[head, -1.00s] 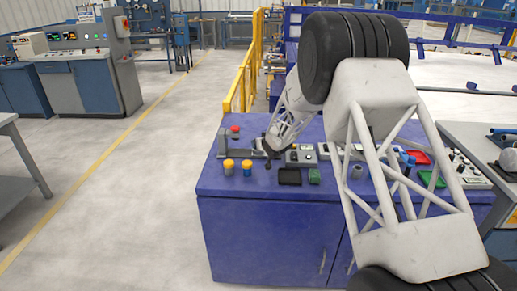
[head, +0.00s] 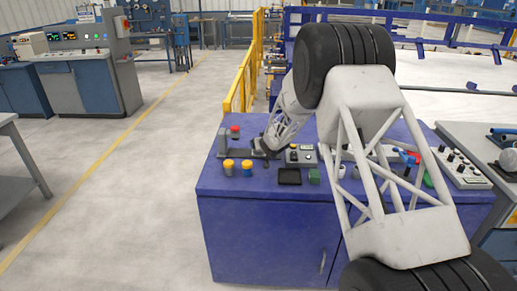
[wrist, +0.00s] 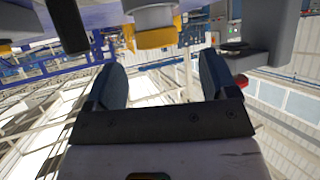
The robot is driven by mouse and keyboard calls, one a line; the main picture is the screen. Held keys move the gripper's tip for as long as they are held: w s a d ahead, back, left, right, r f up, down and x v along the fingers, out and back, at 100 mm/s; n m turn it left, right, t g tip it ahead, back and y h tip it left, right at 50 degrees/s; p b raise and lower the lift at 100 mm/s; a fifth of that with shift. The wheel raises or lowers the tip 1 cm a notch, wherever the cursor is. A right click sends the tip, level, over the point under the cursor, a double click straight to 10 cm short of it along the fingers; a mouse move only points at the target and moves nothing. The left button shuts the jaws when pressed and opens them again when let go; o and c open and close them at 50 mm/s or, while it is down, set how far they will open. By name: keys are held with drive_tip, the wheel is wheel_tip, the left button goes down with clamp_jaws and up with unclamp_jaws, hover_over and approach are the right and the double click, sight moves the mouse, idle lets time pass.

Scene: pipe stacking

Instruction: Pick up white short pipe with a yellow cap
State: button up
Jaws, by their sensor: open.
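In the wrist view, which shows the scene upside down, a short white pipe with a yellow cap (wrist: 155,38) is at the top centre. In the head view, two yellow-capped pipes stand on the blue cabinet's front left; the left one (head: 228,167) appears to be the white one, its body colour hard to make out. The right one (head: 247,168) has a blue body. My gripper (head: 265,150) is behind and right of them, low over the cabinet top. In the wrist view my gripper (wrist: 162,80) has its fingers wide apart with nothing between them.
A grey fixture (head: 222,142) stands left of my gripper, with a red-topped piece (head: 235,131) behind. A button box (head: 300,155), black tray (head: 289,177) and green block (head: 314,176) lie to the right. The blue cabinet's (head: 255,230) front edge is near the pipes.

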drive_tip(key=shift+x, duration=2.45)
drive_tip(key=shift+w+d, duration=0.1)
drive_tip(key=shift+d, duration=0.05)
drive_tip(key=c, duration=1)
drive_tip(key=shift+r, duration=0.15)
drive_tip(key=shift+r, duration=1.45)
drive_tip(key=shift+s+r, duration=0.2)
drive_tip(key=shift+r, duration=0.05)
drive_tip(key=s+d, duration=0.1)
drive_tip(key=s, duration=0.6)
drive_tip(key=s+d+r, duration=0.1)
drive_tip(key=s+d, duration=0.1)
drive_tip(key=s, duration=0.6)
drive_tip(key=shift+d+r, duration=0.2)
drive_tip(key=shift+d, duration=0.1)
drive_tip(key=shift+s, duration=0.1)
